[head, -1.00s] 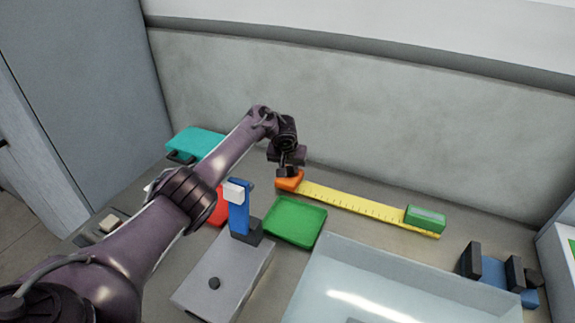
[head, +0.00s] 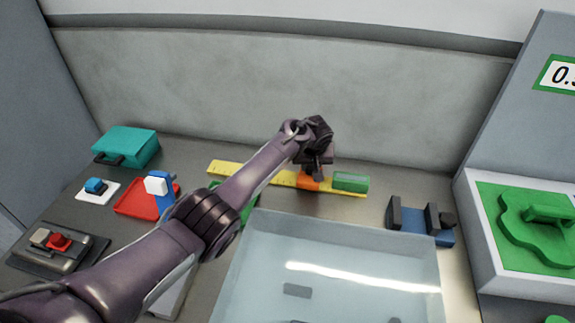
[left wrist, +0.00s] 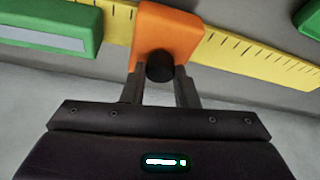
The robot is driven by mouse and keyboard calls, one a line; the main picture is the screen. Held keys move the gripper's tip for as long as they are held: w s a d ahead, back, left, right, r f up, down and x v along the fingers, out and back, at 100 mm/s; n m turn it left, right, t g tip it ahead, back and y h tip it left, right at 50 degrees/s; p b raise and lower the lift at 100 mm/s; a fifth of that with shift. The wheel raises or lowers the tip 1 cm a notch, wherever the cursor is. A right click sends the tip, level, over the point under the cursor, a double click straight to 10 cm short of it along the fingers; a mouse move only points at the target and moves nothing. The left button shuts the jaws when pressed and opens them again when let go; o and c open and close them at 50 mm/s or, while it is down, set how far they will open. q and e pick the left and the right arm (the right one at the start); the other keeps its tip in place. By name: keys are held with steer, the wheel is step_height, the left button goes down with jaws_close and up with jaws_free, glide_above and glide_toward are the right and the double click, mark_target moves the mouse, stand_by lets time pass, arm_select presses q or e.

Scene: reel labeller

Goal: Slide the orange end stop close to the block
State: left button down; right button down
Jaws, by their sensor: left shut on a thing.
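The orange end stop (head: 310,183) sits on the yellow ruler (head: 228,168), near its right end. It also shows in the left wrist view (left wrist: 168,32). The green block (head: 350,181) is at the ruler's right end, just right of the stop. In the left wrist view the green block (left wrist: 50,25) is on the left, with a narrow strip of ruler between it and the stop. My left gripper (head: 316,173) is shut on the dark knob (left wrist: 160,66) of the end stop. My right gripper is not in view.
A clear bin (head: 330,260) fills the front middle. A blue fixture with black posts (head: 420,222) stands right of the ruler. A red tray (head: 135,205), teal case (head: 128,147) and green tray (head: 243,212) lie left. A white machine with a green panel (head: 520,235) is far right.

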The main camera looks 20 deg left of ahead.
arm_select(q)
steer(key=shift+w+d+b, duration=0.1)
steer(key=shift+d+b, duration=0.25)
steer(key=shift+d, duration=1)
steer(key=c, duration=1.1)
jaws_free()
steer(key=shift+v, duration=3.85)
